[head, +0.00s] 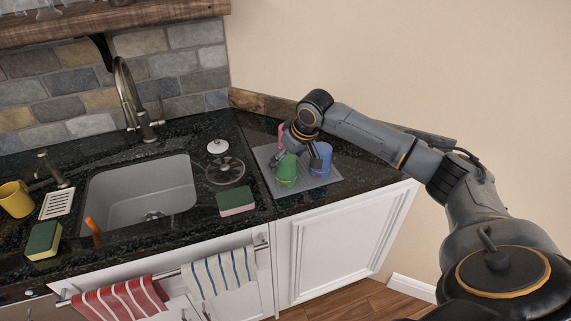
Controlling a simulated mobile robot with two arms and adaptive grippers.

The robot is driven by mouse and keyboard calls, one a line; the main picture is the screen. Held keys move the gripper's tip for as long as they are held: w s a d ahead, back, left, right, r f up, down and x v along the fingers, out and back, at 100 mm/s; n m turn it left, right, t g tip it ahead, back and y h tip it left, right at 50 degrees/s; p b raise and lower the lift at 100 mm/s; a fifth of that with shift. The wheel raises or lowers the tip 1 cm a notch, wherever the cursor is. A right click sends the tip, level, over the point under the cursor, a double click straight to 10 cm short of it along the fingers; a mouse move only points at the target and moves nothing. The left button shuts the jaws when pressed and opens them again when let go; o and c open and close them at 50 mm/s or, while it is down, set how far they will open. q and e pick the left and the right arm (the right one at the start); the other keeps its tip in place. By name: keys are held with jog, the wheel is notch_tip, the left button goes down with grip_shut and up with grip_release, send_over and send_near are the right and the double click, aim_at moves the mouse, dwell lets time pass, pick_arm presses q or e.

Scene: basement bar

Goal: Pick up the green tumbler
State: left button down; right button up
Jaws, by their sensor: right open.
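The green tumbler (287,171) stands on a grey mat (324,182) on the dark countertop, right of the sink. A blue tumbler (321,158) stands close on its right. A pink or red tumbler (281,133) shows partly behind my right gripper. My right gripper (280,158) is open at the upper part of the green tumbler, and its fingers hide part of the rim. I cannot tell whether the fingers touch it. My left gripper is not in view.
A sink (140,190) with a tall faucet (133,100) lies to the left. A glass lid (225,170), a green and pink sponge (236,202) and a white-knobbed item (217,147) lie between sink and mat. A wall (420,70) bounds the back right.

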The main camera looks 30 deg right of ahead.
aim_at(282, 169)
jog(key=shift+w+f+p, duration=0.2)
jog(key=shift+f+p, duration=0.15)
jog(key=shift+f, duration=0.3)
jog(key=p+x, duration=0.1)
jog(key=x, duration=0.2)
jog(key=shift+f, duration=0.3)
jog(key=shift+w+f, duration=0.15)
jog(key=shift+f, duration=0.15)
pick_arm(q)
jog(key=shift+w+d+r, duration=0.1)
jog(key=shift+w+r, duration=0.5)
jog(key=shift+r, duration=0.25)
pick_arm(e)
jog(key=shift+r, duration=0.1)
jog(key=c, duration=1.2)
